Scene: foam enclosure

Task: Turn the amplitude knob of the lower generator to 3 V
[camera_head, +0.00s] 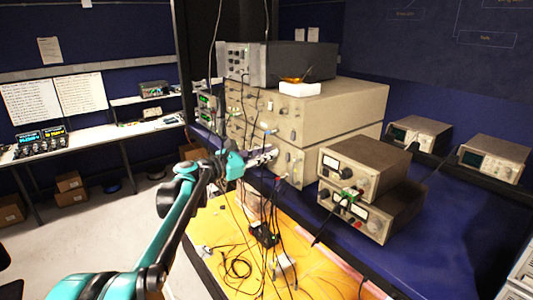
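Two large beige instruments are stacked under a grey unit; the upper one (333,104) and the lower one (317,147) have knobs on their left-facing fronts. Two smaller meter units are stacked to their right, an upper one (372,160) and a lower one (397,214). I cannot tell which lower unit is the generator, and no amplitude marking is readable. My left gripper (268,157) is in front of the lower beige instrument and hides part of its panel. Whether its fingers touch a knob, or are open or shut, cannot be told. My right gripper is not in view.
Cables and a black box (264,234) lie on the orange mat (318,272) below the panels, and cables hang close to my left gripper. Two small scopes (421,133) (495,157) stand at the right. A white bench (95,137) is at the left, with open floor before it.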

